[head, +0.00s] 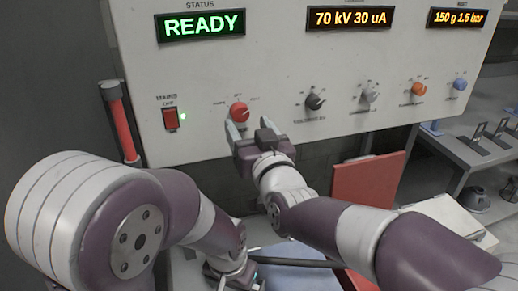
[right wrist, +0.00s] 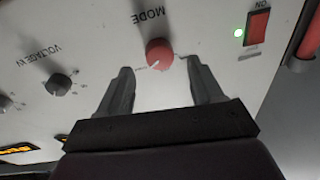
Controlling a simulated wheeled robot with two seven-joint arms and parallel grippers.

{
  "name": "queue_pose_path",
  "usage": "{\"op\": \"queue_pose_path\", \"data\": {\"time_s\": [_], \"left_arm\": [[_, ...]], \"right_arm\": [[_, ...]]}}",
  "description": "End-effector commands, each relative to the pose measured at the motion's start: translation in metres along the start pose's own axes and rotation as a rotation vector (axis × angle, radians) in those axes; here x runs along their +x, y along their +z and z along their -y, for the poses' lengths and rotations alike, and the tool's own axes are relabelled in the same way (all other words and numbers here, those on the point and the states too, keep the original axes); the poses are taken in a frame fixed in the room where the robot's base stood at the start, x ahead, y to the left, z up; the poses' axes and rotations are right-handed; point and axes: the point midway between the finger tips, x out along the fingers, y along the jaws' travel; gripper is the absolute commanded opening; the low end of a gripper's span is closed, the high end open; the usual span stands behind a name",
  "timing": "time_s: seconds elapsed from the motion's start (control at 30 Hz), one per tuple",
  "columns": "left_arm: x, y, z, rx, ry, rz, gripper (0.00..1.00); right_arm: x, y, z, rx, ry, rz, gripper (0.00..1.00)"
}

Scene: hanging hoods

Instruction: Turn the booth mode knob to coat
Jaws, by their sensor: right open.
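The red mode knob (head: 239,112) sits on the white control panel (head: 290,60), below the READY display. In the right wrist view the red knob (right wrist: 159,53) shows beside the upside-down word MODE. Its position labels are too small to read, and I cannot tell where it points. My right gripper (head: 243,128) is open just in front of and below the knob. In the right wrist view its fingertips (right wrist: 160,67) stand on either side of the knob with gaps to it. My left gripper (head: 236,276) is low at the bottom edge, partly cut off.
A red mains switch (head: 171,119) with a green light is left of the knob. A black voltage knob (head: 315,101) and grey, orange and blue knobs are to the right. A red tube (head: 120,125) stands by the panel's left edge. A shelf (head: 470,150) is at right.

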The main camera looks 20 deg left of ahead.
Motion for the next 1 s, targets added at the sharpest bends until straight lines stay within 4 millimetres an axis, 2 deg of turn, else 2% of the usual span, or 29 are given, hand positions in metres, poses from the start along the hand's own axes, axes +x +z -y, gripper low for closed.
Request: {"op": "queue_pose_path", "data": {"time_s": [0.03, 0.2, 0.33, 0.5, 0.87, 0.93, 0.97, 1.0], "left_arm": [[0.009, 0.001, 0.0, 0.0, 0.0, 0.0, 1.0], [0.019, 0.002, 0.0, 0.0, 0.0, 0.0, 1.0], [0.022, 0.003, 0.0, 0.0, 0.0, 0.0, 1.0], [0.023, 0.003, 0.0, 0.0, 0.0, 0.0, 1.0], [0.023, 0.003, 0.0, 0.0, 0.0, 0.0, 1.0], [0.023, 0.003, 0.0, 0.0, 0.0, 0.0, 1.0], [0.023, 0.003, 0.0, 0.0, 0.0, 0.0, 1.0], [0.023, 0.003, 0.0, 0.0, 0.0, 0.0, 1.0]], "right_arm": [[-0.015, 0.003, 0.0, 0.001, -0.001, -0.003, 0.66], [-0.061, 0.003, 0.0, 0.001, -0.002, -0.002, 0.66], [-0.084, 0.001, 0.0, 0.002, -0.001, -0.002, 0.66], [-0.094, 0.001, 0.0, 0.001, 0.0, -0.001, 0.66], [-0.094, 0.001, 0.0, 0.004, 0.0, 0.001, 0.66], [-0.094, 0.01, 0.002, 0.012, -0.01, 0.047, 0.66], [-0.096, 0.021, 0.004, 0.013, -0.019, 0.093, 0.66], [-0.101, 0.042, 0.006, 0.011, -0.034, 0.177, 0.66]]}}
